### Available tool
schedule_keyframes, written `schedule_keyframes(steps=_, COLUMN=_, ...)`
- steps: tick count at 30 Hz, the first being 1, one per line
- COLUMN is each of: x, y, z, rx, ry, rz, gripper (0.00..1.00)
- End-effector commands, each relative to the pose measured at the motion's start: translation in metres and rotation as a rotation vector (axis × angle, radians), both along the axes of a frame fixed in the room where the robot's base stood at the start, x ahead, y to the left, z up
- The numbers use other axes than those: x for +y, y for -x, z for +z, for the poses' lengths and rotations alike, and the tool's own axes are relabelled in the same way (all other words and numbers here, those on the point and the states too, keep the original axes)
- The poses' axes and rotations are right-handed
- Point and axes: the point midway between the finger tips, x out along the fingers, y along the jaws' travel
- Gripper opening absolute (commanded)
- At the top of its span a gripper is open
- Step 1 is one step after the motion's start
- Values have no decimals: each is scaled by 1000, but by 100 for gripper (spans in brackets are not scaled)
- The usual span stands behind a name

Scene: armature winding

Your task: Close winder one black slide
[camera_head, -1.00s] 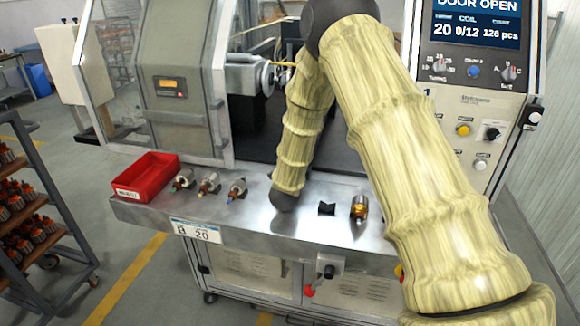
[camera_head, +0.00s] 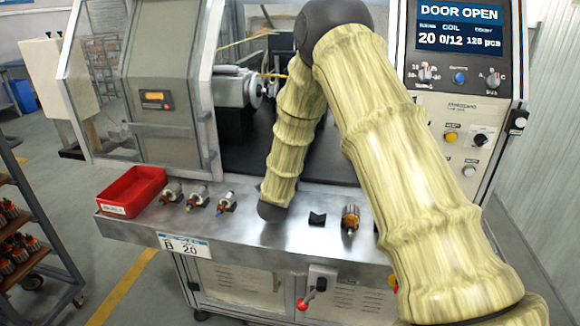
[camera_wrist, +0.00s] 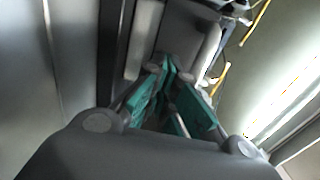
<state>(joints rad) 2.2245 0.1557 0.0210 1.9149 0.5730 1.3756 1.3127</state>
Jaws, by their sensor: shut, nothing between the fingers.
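The winder's grey sliding door panel (camera_head: 155,70) with an orange display stands at the left of the dark work opening (camera_head: 243,130). The opening is uncovered, and the screen (camera_head: 458,25) reads "DOOR OPEN". I cannot pick out a black slide with certainty. My arm reaches over the bench into the opening and hides part of it. My gripper (camera_wrist: 172,75) shows in the wrist view with its teal fingers together and nothing between them. It points toward a grey machine part (camera_wrist: 185,35); contact cannot be told. In the head view my arm hides the gripper.
A red bin (camera_head: 133,190) and several small armatures (camera_head: 197,196) lie on the steel bench (camera_head: 140,228) at left. A black V-block (camera_head: 317,219) and a copper armature (camera_head: 350,218) lie right of my arm. A rack (camera_head: 35,220) stands at far left.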

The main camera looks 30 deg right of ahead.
Motion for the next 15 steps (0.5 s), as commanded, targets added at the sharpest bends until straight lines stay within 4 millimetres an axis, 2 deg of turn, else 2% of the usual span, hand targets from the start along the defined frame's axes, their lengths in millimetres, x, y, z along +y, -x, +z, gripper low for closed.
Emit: schedule_keyframes(steps=15, x=71, y=64, z=-5, rx=6, ry=-2, rz=18, gripper=0)
